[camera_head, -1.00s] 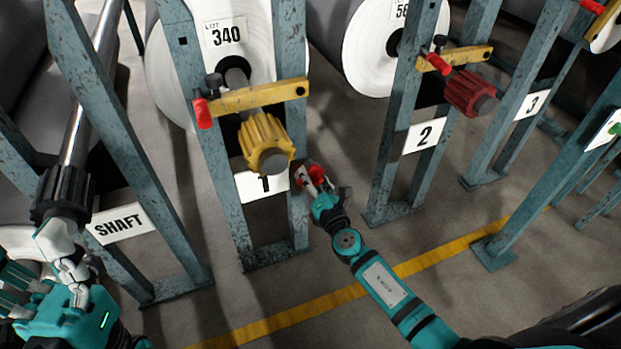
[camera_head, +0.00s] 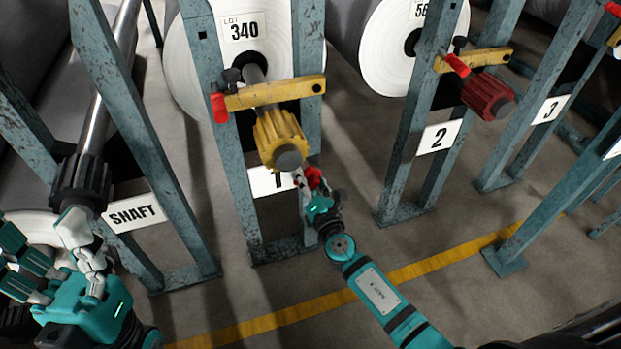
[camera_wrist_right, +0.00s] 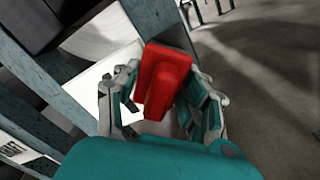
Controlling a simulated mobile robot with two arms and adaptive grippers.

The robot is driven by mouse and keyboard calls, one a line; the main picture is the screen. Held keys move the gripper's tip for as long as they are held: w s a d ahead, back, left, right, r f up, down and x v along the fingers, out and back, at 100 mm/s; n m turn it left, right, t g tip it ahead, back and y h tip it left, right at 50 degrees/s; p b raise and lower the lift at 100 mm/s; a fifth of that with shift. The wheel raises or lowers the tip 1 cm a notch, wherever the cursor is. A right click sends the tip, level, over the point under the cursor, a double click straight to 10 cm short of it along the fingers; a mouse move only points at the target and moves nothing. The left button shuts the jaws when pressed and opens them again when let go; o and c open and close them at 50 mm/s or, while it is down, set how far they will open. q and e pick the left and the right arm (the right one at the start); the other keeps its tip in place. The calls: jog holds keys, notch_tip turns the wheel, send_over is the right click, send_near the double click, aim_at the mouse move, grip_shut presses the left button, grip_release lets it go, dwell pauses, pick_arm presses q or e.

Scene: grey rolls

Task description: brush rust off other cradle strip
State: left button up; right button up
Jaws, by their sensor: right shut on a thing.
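My right gripper (camera_head: 309,187) is shut on a red block-like object (camera_head: 314,177), seen close in the right wrist view (camera_wrist_right: 163,82). Its working face and any bristles are hidden, so I cannot confirm that it is a brush. The gripper is in front of the right post of stand 1, just below and right of the yellow ribbed knob (camera_head: 279,140). I cannot clearly pick out a cradle strip or see whether the object touches anything. My left gripper (camera_head: 52,262) is open at the lower left, its fingers spread, near the black ribbed end (camera_head: 82,185) of the shaft.
Blue-grey scuffed posts (camera_head: 224,150) carry a yellow latch bar (camera_head: 275,93) with a red handle (camera_head: 219,107). A white roll (camera_head: 195,70) hangs behind. Stand 2 has a red ribbed knob (camera_head: 487,96). Floor with a yellow line (camera_head: 300,308) is open in front.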

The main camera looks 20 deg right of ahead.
aim_at(313, 189)
jog(key=shift+s+d, duration=0.2)
jog(key=shift+s, duration=2.65)
jog(key=shift+s+f, duration=0.15)
jog(key=shift+s, duration=1.35)
